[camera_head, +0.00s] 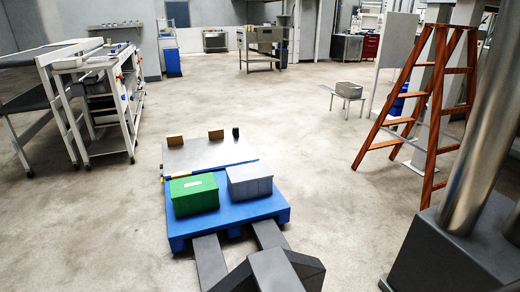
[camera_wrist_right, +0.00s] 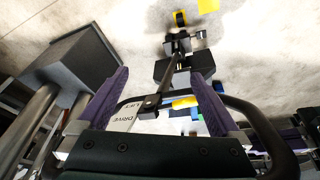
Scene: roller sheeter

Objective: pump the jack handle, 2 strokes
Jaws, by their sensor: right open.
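The jack handle (camera_wrist_right: 262,117) is a black loop in the right wrist view, with a yellow lever (camera_wrist_right: 185,102) and a shaft running down to the jack. My right gripper (camera_wrist_right: 158,73) is open, its purple fingers apart on either side of the shaft and the middle of the loop. I cannot tell whether a finger touches it. In the head view the dark jack body (camera_head: 265,272) is at the bottom, its forks reaching under a blue pallet (camera_head: 235,216). The handle and both grippers are outside the head view.
The pallet carries a green box (camera_head: 195,194) and a grey box (camera_head: 249,181). A flat grey plate (camera_head: 210,153) lies beyond it. An orange ladder (camera_head: 428,105) and metal posts on a dark base (camera_head: 450,250) stand right. A shelved rack (camera_head: 95,95) stands left. Open floor lies between.

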